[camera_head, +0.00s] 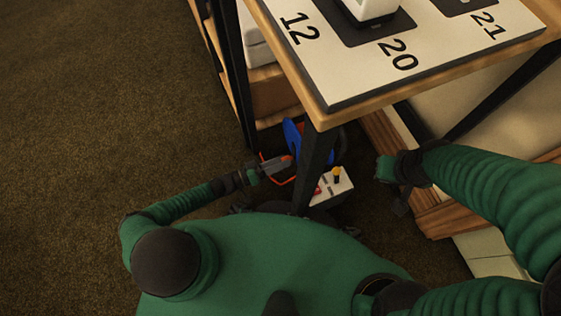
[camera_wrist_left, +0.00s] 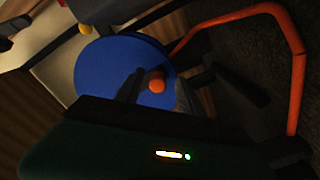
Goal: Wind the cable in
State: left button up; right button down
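A cable reel with a blue disc (camera_head: 293,138) stands on the floor by the table leg, partly hidden by it. My left gripper (camera_head: 286,164) reaches to the reel. In the left wrist view the blue disc (camera_wrist_left: 105,72) fills the middle, with a small orange knob (camera_wrist_left: 157,86) on its face. The fingers of my left gripper (camera_wrist_left: 157,92) are apart, one on each side of the knob; I cannot tell whether they touch it. I cannot clearly make out the cable. My right gripper (camera_head: 402,203) hangs to the right of the table leg, its fingers dark and unclear.
An orange tube frame (camera_wrist_left: 296,65) curves beside the disc. A white box (camera_head: 333,188) with a yellow knob (camera_head: 337,172) stands right of the reel. A numbered tabletop (camera_head: 350,75) overhangs from above, its black leg (camera_head: 312,170) close to my left gripper. Open carpet lies left.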

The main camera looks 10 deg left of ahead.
pick_arm(q)
jog(key=shift+r, duration=0.1)
jog(key=p+v, duration=0.4)
jog(key=v, duration=1.2)
jog(key=shift+s+a, duration=0.2)
jog(key=shift+a, duration=0.2)
